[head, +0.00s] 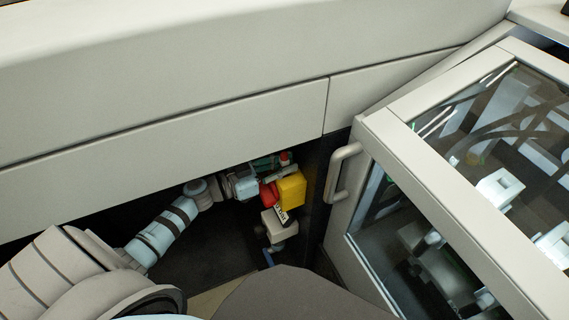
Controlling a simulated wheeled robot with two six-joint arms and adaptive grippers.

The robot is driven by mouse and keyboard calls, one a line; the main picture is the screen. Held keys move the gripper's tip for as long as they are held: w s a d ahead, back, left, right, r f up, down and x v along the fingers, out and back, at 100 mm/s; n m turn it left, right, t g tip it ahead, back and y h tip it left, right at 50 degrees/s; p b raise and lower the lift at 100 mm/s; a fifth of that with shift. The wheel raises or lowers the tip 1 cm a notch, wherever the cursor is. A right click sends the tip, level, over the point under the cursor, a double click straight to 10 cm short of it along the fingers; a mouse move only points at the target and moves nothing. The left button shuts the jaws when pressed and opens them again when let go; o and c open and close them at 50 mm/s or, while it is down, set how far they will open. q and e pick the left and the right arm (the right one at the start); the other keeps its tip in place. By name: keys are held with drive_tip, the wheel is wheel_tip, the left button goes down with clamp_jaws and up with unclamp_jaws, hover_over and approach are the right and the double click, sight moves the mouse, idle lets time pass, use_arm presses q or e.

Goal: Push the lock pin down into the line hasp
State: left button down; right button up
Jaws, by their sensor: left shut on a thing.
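My left arm reaches in from the left into the dark recess under the pale panels. My left gripper (270,180) is at its end, small in the head view and partly hidden. It is shut on what looks like a red lock (267,195), just left of a yellow box (291,191). A white tag (281,213) with dark lettering hangs below the red lock. I cannot make out the pin or the hasp opening, or whether the pin is in it. My right gripper is not in view.
A small red knob (284,157) sits above the yellow box. A grey fitting (278,230) is below it. A glass-windowed machine cover with a handle (341,173) stands close on the right. Long pale panels (170,130) overhang the recess.

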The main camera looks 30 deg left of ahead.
use_arm(q)
drive_tip(key=c, duration=1.4)
unclamp_jaws()
drive_tip(key=shift+c, duration=0.2)
drive_tip(key=shift+f, duration=0.1)
drive_tip(key=v, duration=1.2)
